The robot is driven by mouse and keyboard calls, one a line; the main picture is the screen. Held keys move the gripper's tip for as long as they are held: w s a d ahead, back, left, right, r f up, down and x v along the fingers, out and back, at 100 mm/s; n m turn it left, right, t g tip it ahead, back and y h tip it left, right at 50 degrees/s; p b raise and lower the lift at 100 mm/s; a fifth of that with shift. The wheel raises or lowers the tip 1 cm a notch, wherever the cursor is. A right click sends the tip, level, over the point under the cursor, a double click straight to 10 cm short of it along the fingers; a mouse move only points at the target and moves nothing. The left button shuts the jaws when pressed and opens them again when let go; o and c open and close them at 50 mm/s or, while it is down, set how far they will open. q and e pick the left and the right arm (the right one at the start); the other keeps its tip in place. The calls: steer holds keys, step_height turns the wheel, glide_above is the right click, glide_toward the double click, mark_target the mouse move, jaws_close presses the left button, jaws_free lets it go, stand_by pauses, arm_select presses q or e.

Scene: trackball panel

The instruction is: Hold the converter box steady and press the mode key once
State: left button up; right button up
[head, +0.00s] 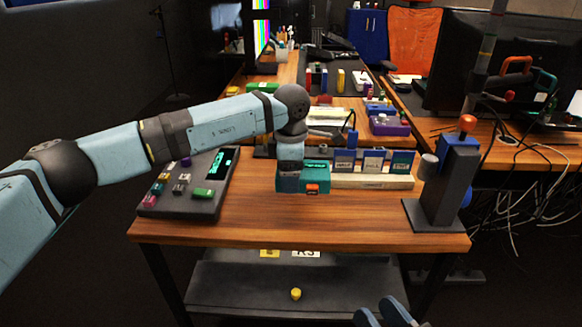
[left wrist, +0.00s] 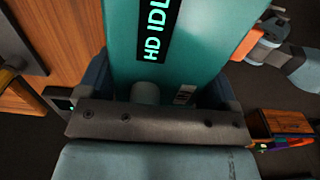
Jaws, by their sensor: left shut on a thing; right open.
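The teal converter box (head: 318,168) is at the middle of the front table, with an orange key (head: 312,188) on its near face. I take this to be the mode key. My left gripper (head: 289,181) comes down from above and is shut on the box. In the left wrist view the teal box (left wrist: 205,50) lies between the fingers, and its dark display (left wrist: 158,30) reads "HD IDL", cut off by the frame. I cannot tell whether the box touches the table. My right gripper (head: 388,314) is open and empty at the bottom edge, away from the box.
A dark trackball panel (head: 210,208) with coloured keys stands left on the table (head: 300,232). A rack of labelled cards (head: 372,182) stands behind right. A grey post with a red knob (head: 466,122) stands at the right edge. The table front is clear.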

mark_target(291, 204)
arm_select(q)
steer(key=shift+f+b, duration=0.6)
steer(key=shift+f, duration=0.9)
steer(key=shift+f+b, duration=0.6)
steer(key=shift+f, duration=0.8)
arm_select(e)
step_height(291, 204, down, 4)
steer(key=shift+a+r+g, duration=0.1)
steer(key=shift+a+g, duration=0.05)
steer(key=shift+g, duration=0.65)
arm_select(q)
steer(key=shift+f, duration=0.15)
arm_select(e)
steer(key=shift+w, duration=0.1)
arm_select(q)
steer(key=shift+f, duration=0.15)
arm_select(e)
jaws_close()
steer(key=shift+n, duration=0.3)
